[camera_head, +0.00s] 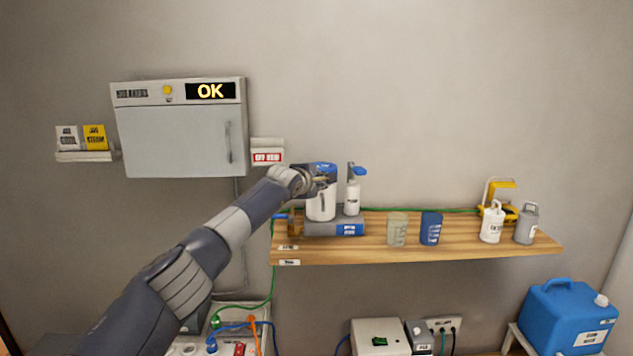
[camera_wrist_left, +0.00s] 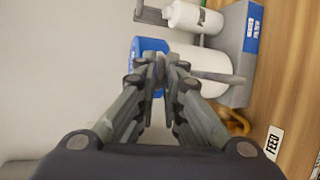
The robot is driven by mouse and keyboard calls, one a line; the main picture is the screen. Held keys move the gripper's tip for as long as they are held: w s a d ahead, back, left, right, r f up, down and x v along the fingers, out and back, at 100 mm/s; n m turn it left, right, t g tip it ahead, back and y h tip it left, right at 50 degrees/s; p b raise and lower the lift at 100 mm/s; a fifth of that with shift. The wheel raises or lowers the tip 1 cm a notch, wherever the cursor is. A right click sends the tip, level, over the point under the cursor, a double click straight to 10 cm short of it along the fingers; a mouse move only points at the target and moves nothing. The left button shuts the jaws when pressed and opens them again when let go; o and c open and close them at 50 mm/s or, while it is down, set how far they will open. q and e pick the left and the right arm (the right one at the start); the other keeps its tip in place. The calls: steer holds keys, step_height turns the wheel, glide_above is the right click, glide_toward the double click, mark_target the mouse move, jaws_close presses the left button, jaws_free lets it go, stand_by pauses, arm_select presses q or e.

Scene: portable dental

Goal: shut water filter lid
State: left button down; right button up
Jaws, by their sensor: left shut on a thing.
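The water filter is a white cylinder (camera_head: 320,207) with a blue lid (camera_head: 324,167), standing on a grey base (camera_head: 321,229) on the wooden shelf. My left gripper (camera_head: 322,182) reaches across its upper front and hides part of the lid and rim. In the left wrist view the blue lid (camera_wrist_left: 137,47) and white body (camera_wrist_left: 198,61) lie just beyond the fingers. The left gripper (camera_wrist_left: 164,62) is shut at the border of lid and body, apparently on the lid's edge. The exact contact is hidden, and I cannot tell whether the lid is fully seated. My right gripper is not in view.
A clear cup (camera_head: 397,229), blue cup (camera_head: 431,228), white jug (camera_head: 491,223) and grey jug (camera_head: 527,224) stand further right on the shelf (camera_head: 460,247). A wall cabinet (camera_head: 175,140) hangs at the upper left.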

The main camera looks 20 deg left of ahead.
arm_select(q)
steer(key=shift+a+f, duration=0.2)
stand_by(0.4)
steer(key=c, duration=1.8)
jaws_free()
steer(key=shift+w+f, duration=0.1)
steer(key=shift+o, duration=0.5)
steer(key=shift+w+a+f, duration=0.1)
steer(key=shift+w+f, duration=0.3)
steer(key=shift+w, duration=0.1)
steer(key=v, duration=1.2)
steer(key=shift+s+r, duration=0.2)
steer(key=shift+s, duration=0.05)
